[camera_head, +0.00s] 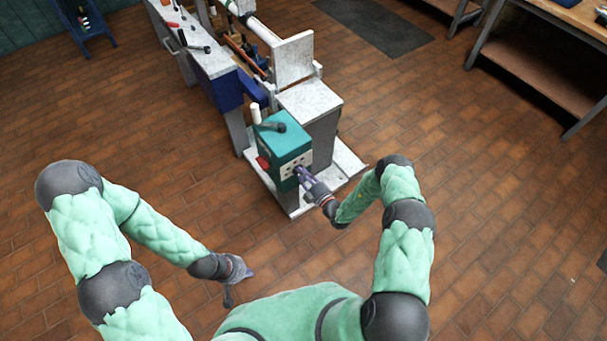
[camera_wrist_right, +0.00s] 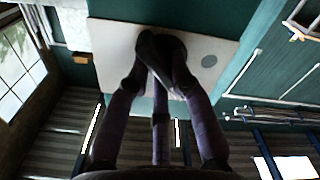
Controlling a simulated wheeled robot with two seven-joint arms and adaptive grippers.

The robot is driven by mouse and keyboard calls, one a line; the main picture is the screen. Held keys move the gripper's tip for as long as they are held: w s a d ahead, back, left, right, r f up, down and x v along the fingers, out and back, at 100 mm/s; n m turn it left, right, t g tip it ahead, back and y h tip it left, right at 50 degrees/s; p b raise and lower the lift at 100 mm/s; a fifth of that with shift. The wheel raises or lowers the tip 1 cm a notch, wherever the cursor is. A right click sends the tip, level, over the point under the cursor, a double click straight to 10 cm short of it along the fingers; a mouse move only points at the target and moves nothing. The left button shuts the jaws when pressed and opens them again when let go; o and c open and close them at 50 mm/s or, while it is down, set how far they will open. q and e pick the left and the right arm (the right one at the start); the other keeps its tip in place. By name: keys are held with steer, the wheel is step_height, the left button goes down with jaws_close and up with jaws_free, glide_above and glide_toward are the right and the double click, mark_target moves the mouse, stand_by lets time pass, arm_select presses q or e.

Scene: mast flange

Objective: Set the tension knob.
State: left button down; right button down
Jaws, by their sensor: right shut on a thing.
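The teal machine box (camera_head: 285,140) stands on a grey stand, with a pale panel (camera_head: 288,168) on its near face. My right gripper (camera_head: 302,174) reaches this panel. In the right wrist view, the fingers of my right gripper (camera_wrist_right: 162,75) are closed together around a dark round knob (camera_wrist_right: 160,48) on the pale panel (camera_wrist_right: 110,45). The fingers hide most of the knob, and any marks on it do not show.
A black lever (camera_head: 270,126) and a white cylinder (camera_head: 256,113) stick up from the box top. A red part (camera_head: 263,163) is on its left side. A long bench (camera_head: 212,62) with tools runs behind. Tiled floor around the stand is clear.

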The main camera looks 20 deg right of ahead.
steer(key=shift+s+a+n+p, duration=0.1)
steer(key=shift+n+p, duration=0.05)
steer(key=shift+n, duration=2.3)
steer(key=shift+a+n+p, duration=0.1)
steer(key=shift+n+p, duration=0.05)
steer(key=shift+n, duration=2.3)
steer(key=c, duration=1.1)
jaws_free()
steer(key=shift+s, duration=0.1)
steer(key=v, duration=1.1)
steer(key=shift+s, duration=0.4)
steer(key=shift+d+r, duration=0.1)
steer(key=shift+d, duration=0.05)
